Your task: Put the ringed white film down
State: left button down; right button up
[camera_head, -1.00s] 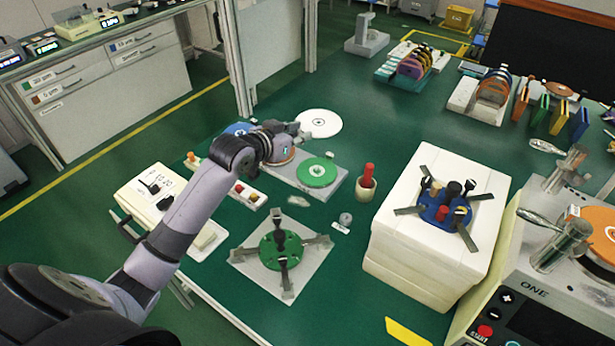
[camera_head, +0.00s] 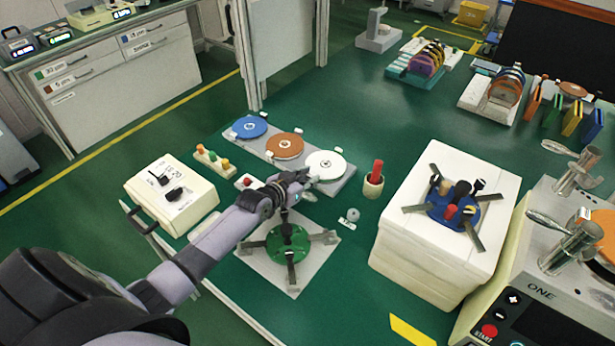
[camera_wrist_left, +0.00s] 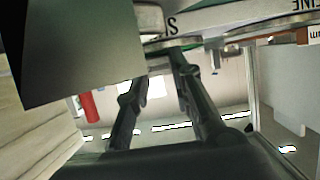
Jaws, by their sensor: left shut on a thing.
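The ringed white film (camera_head: 326,163) is a white disc with a small ring mark at its centre. In the head view it lies flat over the right end of the grey rack (camera_head: 343,184). I cannot tell whether it touches the rack or hangs just above it. My left gripper (camera_head: 308,177) is shut on the film at its near left edge. In the left wrist view the two dark fingers (camera_wrist_left: 162,60) reach up close to pale edges, where the film is hard to make out. My right gripper is out of view.
The rack also carries a blue disc (camera_head: 249,127) and an orange disc (camera_head: 285,145). A cup with a red handle (camera_head: 373,183) stands right of the rack. A green four-armed fixture (camera_head: 287,246) lies below my left gripper. A white block stack (camera_head: 437,262) stands at right.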

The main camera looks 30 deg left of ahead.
pick_arm(q)
jog(key=shift+f, duration=0.2)
jog(key=c, duration=1.4)
grip_release()
